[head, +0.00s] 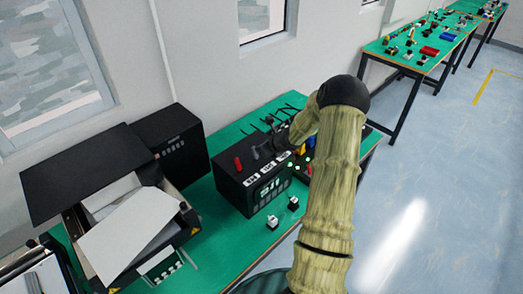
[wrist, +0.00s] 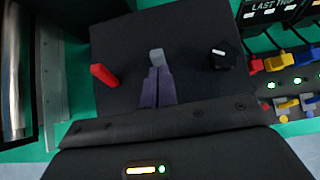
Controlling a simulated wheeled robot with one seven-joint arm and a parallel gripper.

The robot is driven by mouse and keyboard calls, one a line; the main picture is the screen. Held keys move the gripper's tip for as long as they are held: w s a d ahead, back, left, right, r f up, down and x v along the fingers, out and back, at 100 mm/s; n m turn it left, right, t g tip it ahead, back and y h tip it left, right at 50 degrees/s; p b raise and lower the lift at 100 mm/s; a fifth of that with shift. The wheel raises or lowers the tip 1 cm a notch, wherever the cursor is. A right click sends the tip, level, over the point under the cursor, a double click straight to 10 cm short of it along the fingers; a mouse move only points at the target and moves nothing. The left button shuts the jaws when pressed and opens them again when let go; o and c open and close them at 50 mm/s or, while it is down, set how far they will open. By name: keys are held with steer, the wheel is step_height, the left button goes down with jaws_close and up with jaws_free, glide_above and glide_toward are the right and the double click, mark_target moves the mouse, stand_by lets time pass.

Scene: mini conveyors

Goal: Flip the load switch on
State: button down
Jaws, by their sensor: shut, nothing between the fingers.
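A black control box (head: 232,185) stands on the green table, with labels and a lit display on its front. I cannot read which one is the load switch. The red lever also shows in the head view (head: 238,163).
A black machine with an open lid (head: 80,170) stands left of the box. Red, yellow and blue switches (wrist: 275,62) with green lights sit to the right. Two small white-topped switches (head: 272,222) are in front. Cables lie behind.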

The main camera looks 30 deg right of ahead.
steer(key=shift+r+p, duration=0.35)
steer(key=shift+r, duration=0.3)
steer(key=shift+s+d+r+b, duration=0.1)
steer(key=shift+s+r+b, duration=0.2)
steer(key=shift+s, duration=0.35)
steer(key=w+r+v, duration=0.1)
steer(key=v, duration=1)
steer(key=shift+r, duration=0.35)
steer(key=shift+w, duration=0.1)
